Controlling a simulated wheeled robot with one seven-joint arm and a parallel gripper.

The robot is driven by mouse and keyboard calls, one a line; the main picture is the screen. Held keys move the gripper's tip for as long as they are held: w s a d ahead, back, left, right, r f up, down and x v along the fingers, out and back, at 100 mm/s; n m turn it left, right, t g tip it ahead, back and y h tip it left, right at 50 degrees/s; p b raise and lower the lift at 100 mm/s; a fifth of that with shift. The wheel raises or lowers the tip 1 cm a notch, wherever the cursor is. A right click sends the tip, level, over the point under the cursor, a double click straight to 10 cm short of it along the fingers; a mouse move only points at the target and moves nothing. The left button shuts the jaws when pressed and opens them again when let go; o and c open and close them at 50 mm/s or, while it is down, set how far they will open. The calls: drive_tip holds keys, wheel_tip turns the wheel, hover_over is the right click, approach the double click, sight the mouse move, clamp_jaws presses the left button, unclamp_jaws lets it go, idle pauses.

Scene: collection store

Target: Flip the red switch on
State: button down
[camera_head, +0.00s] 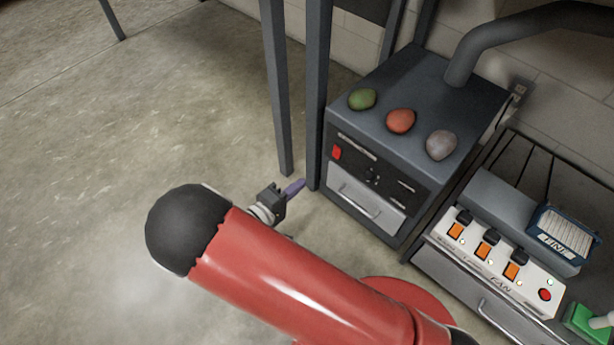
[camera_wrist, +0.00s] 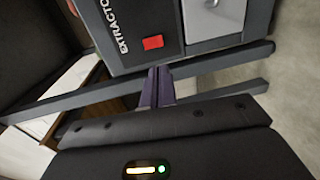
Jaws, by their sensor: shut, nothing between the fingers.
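The red switch (camera_head: 337,153) sits at the upper left of the black front panel of a dark grey cabinet (camera_head: 385,172). In the wrist view the red switch (camera_wrist: 153,43) shows beside the white lettering "EXTRACTO", just beyond my fingertips. My gripper (camera_head: 296,187) is shut and empty, its purple fingers pointing toward the cabinet, a little left of and below the switch in the head view. In the wrist view my gripper (camera_wrist: 157,72) appears apart from the switch. I cannot tell which way the switch is set.
Grey upright posts (camera_head: 317,95) stand just left of the cabinet, close to my fingers. Green, red and grey stones (camera_head: 400,121) lie on the cabinet top. A white box (camera_head: 496,262) with orange switches and a red button stands at right. The floor at left is clear.

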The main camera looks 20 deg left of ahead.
sight(335, 157)
drive_tip(key=x, duration=1.2)
drive_tip(key=shift+w+d, duration=0.15)
drive_tip(key=shift+w, duration=0.1)
drive_tip(key=shift+b, duration=0.3)
